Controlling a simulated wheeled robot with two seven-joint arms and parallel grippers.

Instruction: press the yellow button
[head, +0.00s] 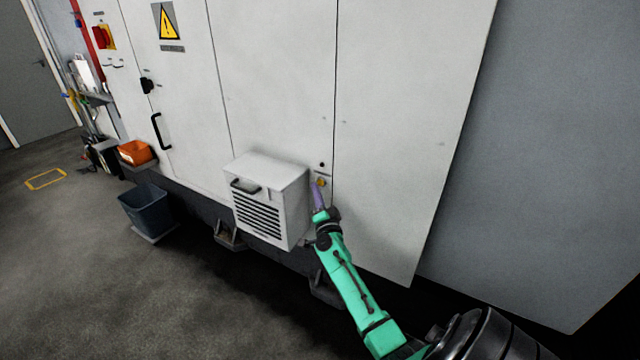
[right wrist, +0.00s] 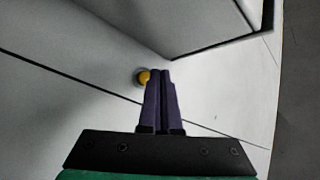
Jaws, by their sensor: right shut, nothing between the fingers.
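The yellow button (head: 321,182) is a small round knob on the white cabinet front, just right of the vented box. In the right wrist view the yellow button (right wrist: 142,77) shows just left of my fingertips, partly hidden behind them. My right gripper (head: 317,186) is shut and empty, its purple fingers pointing at the panel close beside the button. The right wrist view shows the closed fingers (right wrist: 160,74) side by side. I cannot tell whether the tips touch the button or the panel. My left gripper is not in view.
A white vented box (head: 272,200) with a black handle juts out from the cabinet (head: 280,80) just left of my right gripper. A dark bin (head: 146,208) and an orange tray (head: 135,153) stand farther left. The grey floor (head: 90,270) at left is open.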

